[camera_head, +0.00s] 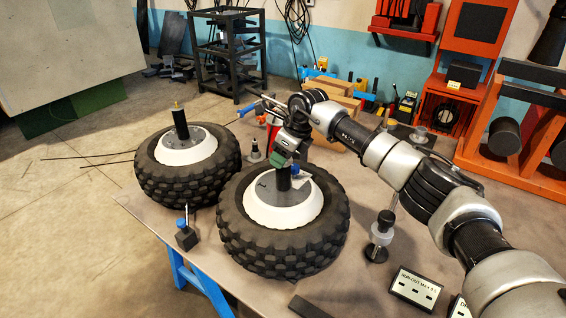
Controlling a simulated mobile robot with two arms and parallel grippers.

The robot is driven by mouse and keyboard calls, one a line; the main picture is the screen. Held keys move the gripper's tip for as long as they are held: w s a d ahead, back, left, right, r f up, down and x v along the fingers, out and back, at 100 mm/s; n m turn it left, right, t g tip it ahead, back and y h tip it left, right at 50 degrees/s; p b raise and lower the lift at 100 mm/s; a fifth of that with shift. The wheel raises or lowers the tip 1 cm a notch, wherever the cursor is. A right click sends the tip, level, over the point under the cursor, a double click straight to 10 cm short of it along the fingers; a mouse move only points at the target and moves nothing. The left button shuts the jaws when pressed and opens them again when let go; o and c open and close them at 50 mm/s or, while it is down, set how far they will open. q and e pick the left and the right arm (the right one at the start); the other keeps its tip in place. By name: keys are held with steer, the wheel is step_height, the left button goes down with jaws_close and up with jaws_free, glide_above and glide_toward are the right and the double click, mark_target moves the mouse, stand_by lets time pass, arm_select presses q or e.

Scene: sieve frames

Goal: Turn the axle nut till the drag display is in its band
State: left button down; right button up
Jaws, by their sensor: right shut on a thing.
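Two knobby black tyres with white rims lie flat on the bench. The near wheel (283,243) has a black axle post (284,180) standing up from its grey hub plate. The far wheel (188,187) has a similar post topped by a small brass-coloured tip (177,105). My right gripper (284,158) points down at the top of the near axle post and is shut there, with green at its fingertips. The axle nut on this post is hidden by the gripper. A box with a partly cut-off label (460,309) sits at the lower right; no reading shows. My left gripper is out of view.
A box labelled run-out (414,289), a grey and black stand (380,238) and a small black block (186,236) are on the bench (345,272) around the near wheel. Orange racks (503,160) stand at the right.

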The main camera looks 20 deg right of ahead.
steer(key=shift+n+b, duration=0.35)
steer(key=shift+n, duration=0.25)
steer(key=o, duration=0.9)
steer(key=shift+g, duration=0.3)
steer(key=shift+b+v, duration=1.5)
steer(key=shift+v, duration=3.95)
